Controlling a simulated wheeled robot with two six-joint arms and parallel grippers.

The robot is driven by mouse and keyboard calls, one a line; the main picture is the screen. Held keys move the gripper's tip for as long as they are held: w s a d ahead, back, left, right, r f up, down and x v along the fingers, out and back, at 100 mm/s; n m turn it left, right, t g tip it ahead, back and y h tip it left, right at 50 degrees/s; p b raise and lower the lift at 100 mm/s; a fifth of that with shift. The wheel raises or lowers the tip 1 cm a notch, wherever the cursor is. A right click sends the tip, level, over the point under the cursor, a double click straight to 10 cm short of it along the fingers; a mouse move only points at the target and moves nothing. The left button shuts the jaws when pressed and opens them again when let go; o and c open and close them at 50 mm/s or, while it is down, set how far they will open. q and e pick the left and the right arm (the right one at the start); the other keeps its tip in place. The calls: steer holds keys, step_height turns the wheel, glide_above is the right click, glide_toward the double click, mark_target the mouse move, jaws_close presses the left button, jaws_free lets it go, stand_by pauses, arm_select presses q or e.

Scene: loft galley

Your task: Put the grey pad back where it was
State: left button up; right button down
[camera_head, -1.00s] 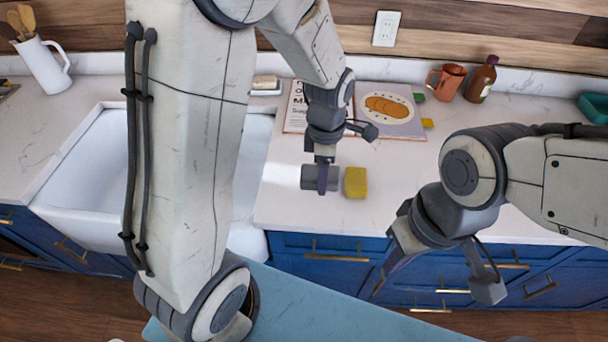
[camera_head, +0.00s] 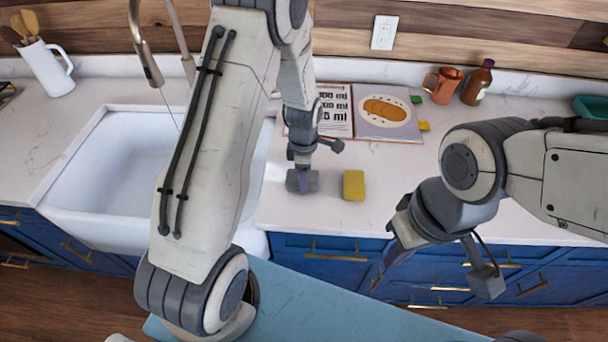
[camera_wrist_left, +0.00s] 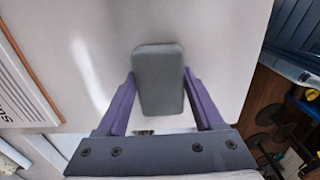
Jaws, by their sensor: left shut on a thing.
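The grey pad (camera_head: 311,182) is at the worktop just right of the sink. My left gripper (camera_head: 303,184) reaches down from above and is shut on it. In the left wrist view the pad (camera_wrist_left: 159,80) stands between the two purple fingers (camera_wrist_left: 160,95), which touch its sides. I cannot tell whether the pad rests on the worktop or hangs just above it. My right gripper (camera_head: 385,268) is in front of the blue cabinets, away from the pad; its finger gap is not clear.
A yellow sponge (camera_head: 354,185) lies right of the pad, with a gap between. An open recipe book (camera_head: 385,125) lies behind. A white sink (camera_head: 105,165) is at left. A copper mug (camera_head: 443,85) and brown bottle (camera_head: 478,83) stand at back right. The worktop right of the sponge is clear.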

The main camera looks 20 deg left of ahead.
arm_select(q)
steer(key=shift+f, duration=0.15)
steer(key=o, duration=1.2)
